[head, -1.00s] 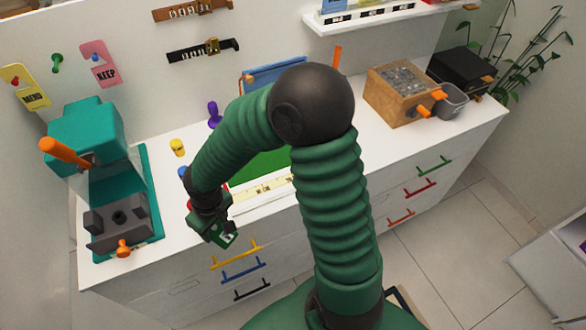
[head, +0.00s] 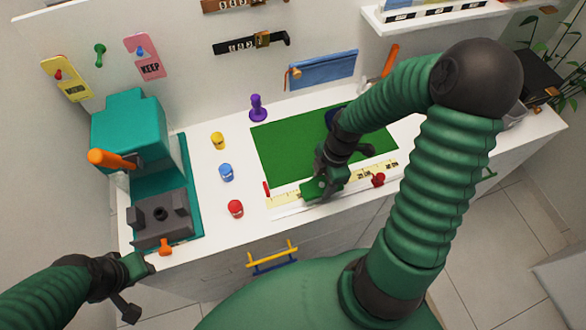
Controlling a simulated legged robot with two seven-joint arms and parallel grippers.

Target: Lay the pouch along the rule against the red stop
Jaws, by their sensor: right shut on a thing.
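A yellow rule (head: 285,200) lies along the front of the green mat (head: 275,150) on the white counter. A small upright red piece (head: 266,188), apparently the stop, stands at its left end. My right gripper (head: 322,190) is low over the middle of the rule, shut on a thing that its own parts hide. A flat blue item (head: 325,70), which may be a pouch, leans at the back wall, well away from the gripper. A dark blue thing (head: 335,116) on the mat is partly hidden by my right wrist. My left gripper (head: 133,285) is at the lower left; its jaw gap is unclear.
Yellow (head: 217,140), blue (head: 226,172) and red (head: 235,209) small pieces stand left of the mat. A teal press (head: 133,135) with an orange handle fills the counter's left. A purple piece (head: 257,107) stands behind.

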